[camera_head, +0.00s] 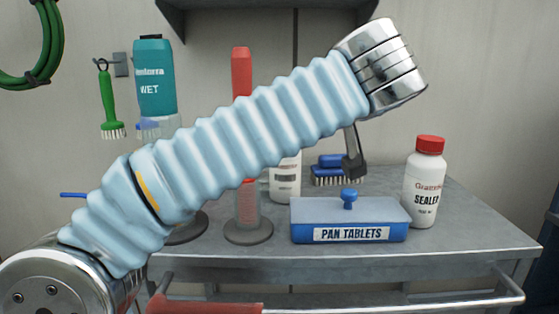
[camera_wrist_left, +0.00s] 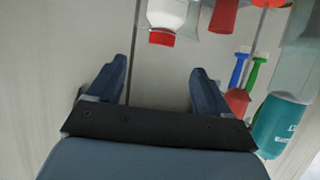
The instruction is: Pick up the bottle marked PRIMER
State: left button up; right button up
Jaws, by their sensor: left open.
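A white bottle (camera_head: 285,180) stands on the metal table behind my left arm; its top is hidden and its label is not readable, so I cannot tell whether it says PRIMER. A white bottle with a red cap (camera_head: 425,182) at the right reads SEALER. My right gripper is not in view.
A blue PAN TABLETS box (camera_head: 350,220) sits at the table's front. A blue brush (camera_head: 333,170) is behind it. A red-topped cylinder (camera_head: 241,75), a teal WET bottle (camera_head: 155,78) and a hanging green brush (camera_head: 108,103) are left. A shelf (camera_head: 265,8) overhangs above.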

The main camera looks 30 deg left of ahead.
pick_arm(q)
jog(key=x, duration=1.4)
jog(key=shift+s+p, duration=0.2)
jog(key=shift+p, duration=0.15)
grip_shut()
